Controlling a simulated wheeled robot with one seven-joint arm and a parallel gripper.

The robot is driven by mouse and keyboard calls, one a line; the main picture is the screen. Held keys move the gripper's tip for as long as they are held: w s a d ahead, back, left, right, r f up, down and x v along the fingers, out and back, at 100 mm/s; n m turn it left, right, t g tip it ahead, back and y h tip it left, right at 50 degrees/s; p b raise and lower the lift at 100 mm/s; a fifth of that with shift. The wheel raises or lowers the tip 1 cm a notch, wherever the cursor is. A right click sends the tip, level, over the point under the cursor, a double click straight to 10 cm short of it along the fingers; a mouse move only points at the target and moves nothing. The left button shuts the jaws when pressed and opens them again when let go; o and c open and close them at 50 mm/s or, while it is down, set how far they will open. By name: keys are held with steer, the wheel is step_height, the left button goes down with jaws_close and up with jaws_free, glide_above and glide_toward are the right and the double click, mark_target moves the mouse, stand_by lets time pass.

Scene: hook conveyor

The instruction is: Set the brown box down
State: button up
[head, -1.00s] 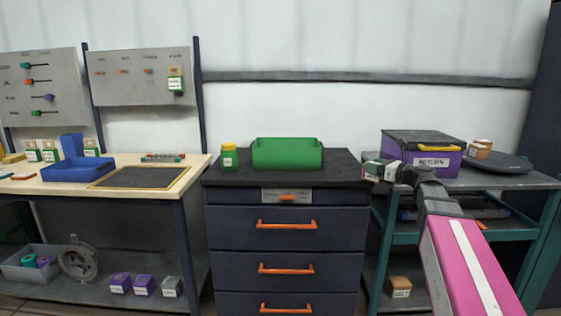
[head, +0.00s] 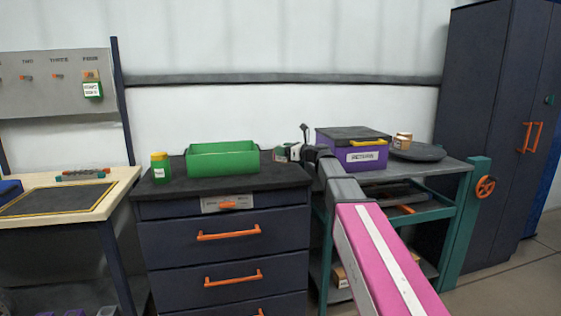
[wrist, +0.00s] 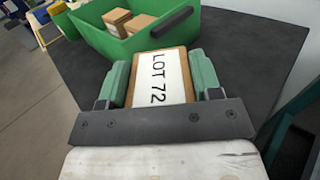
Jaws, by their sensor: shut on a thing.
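My gripper (wrist: 160,70) is shut on a brown box (wrist: 157,77) with a white label reading "LOT 72". Its two green fingers press the box from either side. In the head view my gripper (head: 284,153) is over the right end of the dark cabinet top (head: 225,184), just right of the green bin (head: 225,161). In the wrist view the held box is close to the near wall of the bin, above the dark top. Whether it touches the top cannot be told. The held box is not clear in the head view.
The green bin holds brown boxes (wrist: 118,22). A yellow-lidded green jar (head: 160,169) stands left of the bin. To the right, a purple crate (head: 350,162) and a dark round plate (head: 420,153) with a small brown box (head: 402,140) sit on a cart.

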mark_target(284, 159)
steer(key=shift+w+a+f, duration=0.15)
steer(key=shift+w+f, duration=0.2)
steer(key=shift+w, duration=0.15)
steer(key=shift+w+a+f, duration=0.1)
steer(key=shift+w+f, duration=0.2)
steer(key=shift+w, duration=0.2)
steer(key=shift+f, duration=2)
steer(key=o, duration=1)
steer(key=shift+s+d, duration=0.25)
steer(key=shift+d, duration=0.05)
steer(key=v, duration=1.1)
steer(key=shift+d+r, duration=0.1)
steer(key=shift+d, duration=0.05)
